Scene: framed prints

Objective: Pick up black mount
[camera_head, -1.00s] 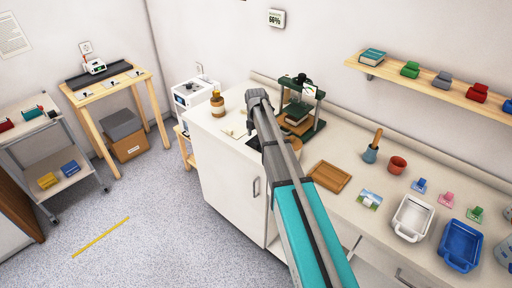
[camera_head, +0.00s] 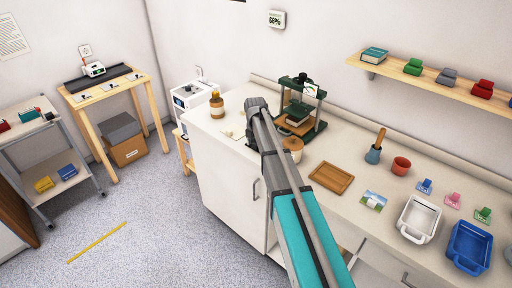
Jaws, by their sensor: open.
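I cannot pick out a black mount for certain in the head view. A dark strip or tray (camera_head: 104,79) lies along the back of the wooden table at the left, with several pale cards in front of it. Small coloured blocks, green (camera_head: 413,66), grey (camera_head: 447,75) and red (camera_head: 482,88), sit on the wall shelf. My arm reaches from the lower right up over the counter. Its far end bends down near the dark green press (camera_head: 312,92), and my gripper is hidden behind it.
A cart (camera_head: 60,185) stands at the left.

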